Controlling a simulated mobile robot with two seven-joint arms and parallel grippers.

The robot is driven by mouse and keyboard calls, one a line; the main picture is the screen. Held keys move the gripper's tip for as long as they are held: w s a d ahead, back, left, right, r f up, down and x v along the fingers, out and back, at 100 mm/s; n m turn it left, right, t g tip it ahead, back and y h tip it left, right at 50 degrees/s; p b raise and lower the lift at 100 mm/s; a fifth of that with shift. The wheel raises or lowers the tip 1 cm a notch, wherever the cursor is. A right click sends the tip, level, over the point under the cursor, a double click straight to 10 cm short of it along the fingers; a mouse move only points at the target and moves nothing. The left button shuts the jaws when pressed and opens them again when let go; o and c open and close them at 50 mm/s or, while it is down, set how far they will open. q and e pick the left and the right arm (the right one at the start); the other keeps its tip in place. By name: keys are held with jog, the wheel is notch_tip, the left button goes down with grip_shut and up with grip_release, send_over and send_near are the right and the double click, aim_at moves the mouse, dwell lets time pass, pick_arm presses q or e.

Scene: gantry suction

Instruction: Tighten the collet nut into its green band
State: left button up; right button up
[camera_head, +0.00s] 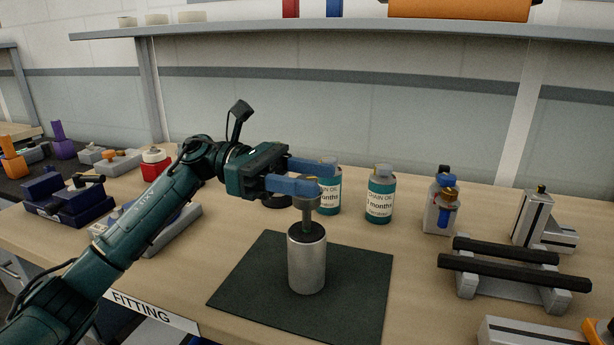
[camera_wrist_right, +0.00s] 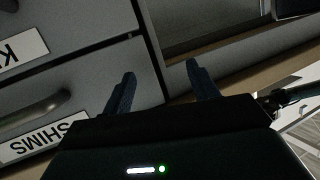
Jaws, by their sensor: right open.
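A silver cylinder (camera_head: 307,266) stands upright on a dark green mat (camera_head: 245,285). A dark green stem rises from its black top (camera_head: 306,233), with a grey round head (camera_head: 306,202) above it, apparently the collet nut. No separate green band can be made out clearly. My left gripper (camera_head: 325,177) has its two blue fingers level and apart at the head's height. The near finger hides the head's upper part, so I cannot tell whether the fingers clamp it. My right gripper (camera_wrist_right: 160,82) shows only in the right wrist view, open and empty, before grey drawers.
Two chain oil bottles (camera_head: 380,194) stand behind the mat. A red pot (camera_head: 155,165) and dark blue blocks (camera_head: 68,200) are to the left. The mat's right side is clear.

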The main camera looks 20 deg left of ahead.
pick_arm(q)
jog(key=w+a+b, duration=0.1)
jog(key=a, duration=1.2)
jog(key=shift+w, duration=0.2)
jog(key=shift+o, duration=0.2)
